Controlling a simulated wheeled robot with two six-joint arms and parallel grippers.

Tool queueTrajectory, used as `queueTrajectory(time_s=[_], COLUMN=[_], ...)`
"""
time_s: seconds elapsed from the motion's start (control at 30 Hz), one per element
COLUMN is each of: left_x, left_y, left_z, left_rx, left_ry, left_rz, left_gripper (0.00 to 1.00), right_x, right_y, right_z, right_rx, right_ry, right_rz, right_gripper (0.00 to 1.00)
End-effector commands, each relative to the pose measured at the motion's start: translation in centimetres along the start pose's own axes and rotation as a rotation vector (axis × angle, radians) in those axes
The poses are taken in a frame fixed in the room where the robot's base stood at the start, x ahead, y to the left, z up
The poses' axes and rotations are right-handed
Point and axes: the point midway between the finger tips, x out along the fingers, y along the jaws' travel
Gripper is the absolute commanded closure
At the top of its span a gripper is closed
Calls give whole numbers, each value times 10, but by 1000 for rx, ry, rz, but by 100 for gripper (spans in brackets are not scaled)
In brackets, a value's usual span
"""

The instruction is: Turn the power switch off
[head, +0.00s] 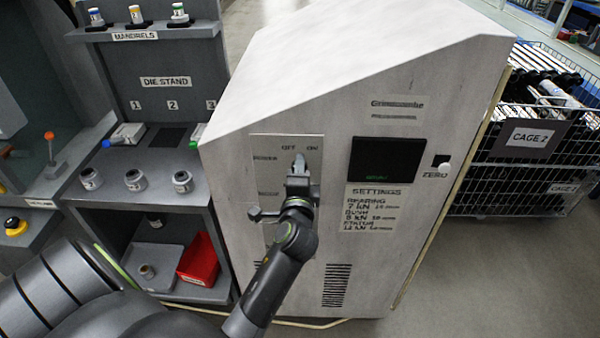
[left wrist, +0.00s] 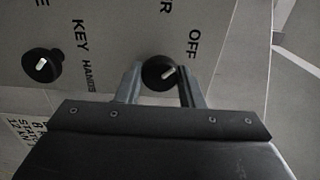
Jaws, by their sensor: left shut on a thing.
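The power switch is a round black knob (left wrist: 158,74) with a white pointer mark, on the light panel of the grey cabinet (head: 240,190). In the left wrist view it sits between the two fingers of my left gripper (left wrist: 160,86), which is shut on it. In the head view the left gripper (head: 299,180) is at the panel below the OFF and ON labels (head: 300,147) and hides most of the switch. I cannot tell for sure which label the pointer faces. My right gripper is not in view.
A second black knob (left wrist: 42,66) is beside the KEY label. A dark screen (head: 388,158) with small green text and a ZERO button (head: 445,167) are to the right. The die stand (head: 165,80) is on the left and a wire cage (head: 520,160) on the right.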

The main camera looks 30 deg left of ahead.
Motion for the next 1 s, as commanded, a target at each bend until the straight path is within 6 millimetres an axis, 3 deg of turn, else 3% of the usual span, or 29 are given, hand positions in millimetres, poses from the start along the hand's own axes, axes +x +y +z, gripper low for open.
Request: queueTrajectory(time_s=[0.47, 0.5, 0.63, 1.0], left_x=[0, 0, 0, 0], left_y=[-2, -2, -1, 0], left_z=[0, 0, 0, 0], left_rx=[-15, -15, -14, -13], left_ry=[1, 1, 1, 1], left_rz=[-4, -4, -3, 0], left_gripper=[88, 62, 45, 44], right_x=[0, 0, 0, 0], right_y=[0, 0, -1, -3], right_z=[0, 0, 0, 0], right_rx=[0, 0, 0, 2], right_ry=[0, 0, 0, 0], right_rz=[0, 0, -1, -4], right_gripper=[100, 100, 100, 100])
